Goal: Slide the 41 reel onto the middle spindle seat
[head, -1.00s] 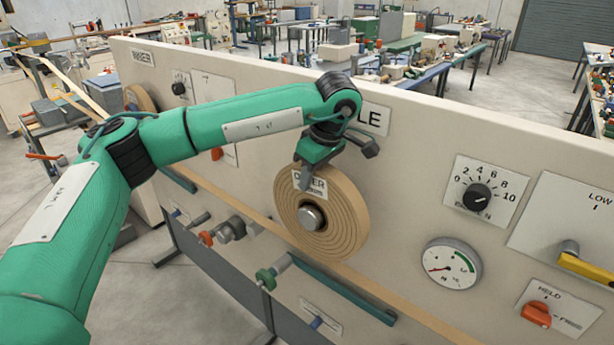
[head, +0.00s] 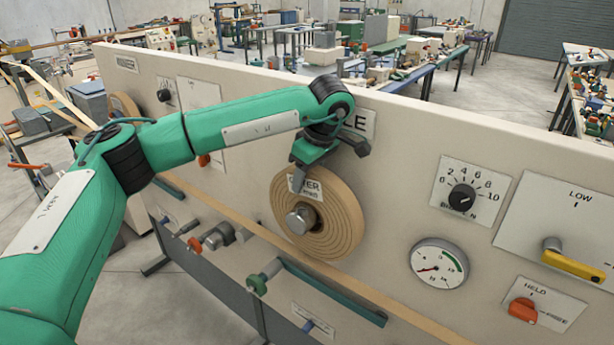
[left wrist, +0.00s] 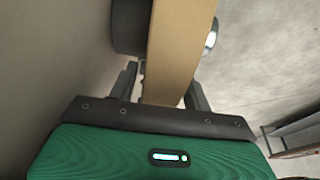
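A tan wound reel (head: 342,222) hangs upright around the middle spindle (head: 301,219), whose metal end sticks out of its front. The reel's white label (head: 305,186) seems to read "OUTER"; its number is too small to read. My left gripper (head: 308,172) is at the reel's top. In the left wrist view its fingers (left wrist: 165,90) stand on both sides of the reel (left wrist: 172,50) and appear shut on its rim. A dark round collar (left wrist: 130,28) lies between reel and panel, so the seat contact is largely hidden. My right gripper is not in view.
The pale panel (head: 400,210) stands behind the reel. A tan strip (head: 230,222) and a teal bar (head: 330,292) run below it. A gauge (head: 438,266), a dial (head: 461,198) and an orange knob (head: 523,309) are to the right. Another reel (head: 124,106) is at far left.

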